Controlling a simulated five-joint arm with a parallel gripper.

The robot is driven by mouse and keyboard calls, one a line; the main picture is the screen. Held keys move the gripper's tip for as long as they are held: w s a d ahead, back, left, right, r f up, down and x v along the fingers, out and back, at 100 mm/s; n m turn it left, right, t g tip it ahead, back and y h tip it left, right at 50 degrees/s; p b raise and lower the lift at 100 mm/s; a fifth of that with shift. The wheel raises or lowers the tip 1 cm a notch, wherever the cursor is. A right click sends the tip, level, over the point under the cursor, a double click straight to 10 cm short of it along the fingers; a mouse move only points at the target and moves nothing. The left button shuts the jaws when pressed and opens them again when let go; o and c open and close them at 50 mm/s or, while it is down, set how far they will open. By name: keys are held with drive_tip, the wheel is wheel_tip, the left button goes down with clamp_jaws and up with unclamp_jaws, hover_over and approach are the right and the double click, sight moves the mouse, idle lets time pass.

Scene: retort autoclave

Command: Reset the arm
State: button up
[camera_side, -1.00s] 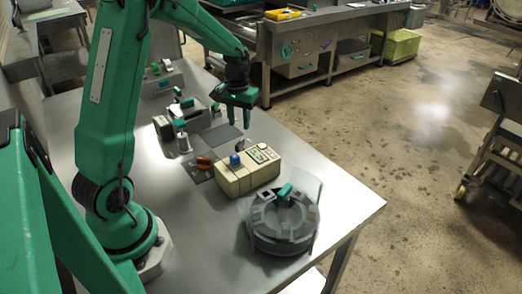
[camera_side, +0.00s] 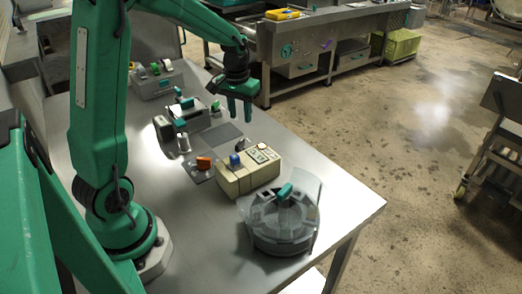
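My green gripper (camera_side: 240,114) hangs from the arm above the steel table (camera_side: 330,205), pointing down. Its two fingers are apart and nothing shows between them. It is behind and above the cream control box (camera_side: 248,170), which has a blue knob (camera_side: 235,160) on top, and appears clear of it. My upright arm stands at the left of the table.
A round grey vessel (camera_side: 280,222) with a teal handle (camera_side: 284,190) and clear cover stands near the front right. An orange-handled part (camera_side: 204,162) sits left of the control box. Grey fixtures (camera_side: 188,116) stand behind. The table's right end is bare.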

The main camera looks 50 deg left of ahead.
drive_tip(key=s+d+r+m+t, duration=0.2)
drive_tip(key=s+d+r, duration=0.3)
drive_tip(key=s+d, duration=0.2)
drive_tip(key=s+d+r+m+t, duration=0.3)
drive_tip(key=s+d+r, duration=0.3)
drive_tip(key=s, duration=0.4)
drive_tip(key=shift+d, duration=0.9)
